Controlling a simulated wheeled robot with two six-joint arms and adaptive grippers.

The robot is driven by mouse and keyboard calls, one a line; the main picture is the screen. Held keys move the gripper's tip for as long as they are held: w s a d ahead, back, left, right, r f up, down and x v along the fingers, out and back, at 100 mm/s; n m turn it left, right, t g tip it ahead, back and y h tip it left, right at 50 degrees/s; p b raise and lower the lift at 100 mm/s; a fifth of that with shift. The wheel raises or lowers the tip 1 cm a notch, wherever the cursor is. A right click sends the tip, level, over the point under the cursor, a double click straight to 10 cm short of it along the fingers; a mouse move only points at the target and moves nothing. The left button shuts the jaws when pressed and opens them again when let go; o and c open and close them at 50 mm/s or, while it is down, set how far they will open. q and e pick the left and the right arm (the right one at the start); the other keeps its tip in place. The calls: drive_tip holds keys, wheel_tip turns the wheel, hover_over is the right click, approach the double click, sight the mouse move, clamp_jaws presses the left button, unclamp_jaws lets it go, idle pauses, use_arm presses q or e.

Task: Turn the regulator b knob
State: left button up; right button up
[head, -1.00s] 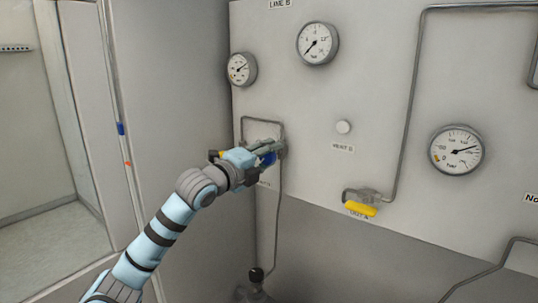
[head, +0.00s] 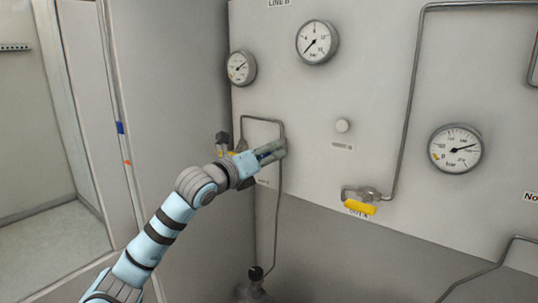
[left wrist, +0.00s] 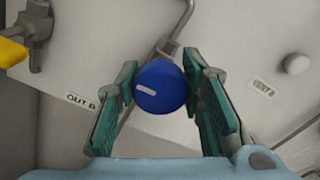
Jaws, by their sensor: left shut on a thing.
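The regulator knob (left wrist: 165,92) is a round blue cap with a white pointer mark, seen almost face-on in the left wrist view. The mark points to the picture's left there. My left gripper (left wrist: 161,75) is shut on it, with one green-padded finger on each side. In the head view my left gripper (head: 272,152) reaches the panel at lower left and hides most of the knob. The label naming the regulator cannot be read. My right gripper is in neither view.
Pressure gauges (head: 317,42) sit on the panel above and to the right. A yellow-handled valve (head: 361,208) and a vent knob (head: 343,126) lie to the right. Thin pipes run close around the gripper. An "OUT B" label (left wrist: 82,101) is near the left finger.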

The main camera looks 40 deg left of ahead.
use_arm(q)
drive_tip(key=shift+f+m, duration=0.2)
drive_tip(key=shift+m, duration=0.2)
drive_tip(key=o, duration=1.2)
drive_tip(key=shift+r, duration=0.1)
wheel_tip(320, 180, up, 10)
drive_tip(key=shift+a, duration=0.1)
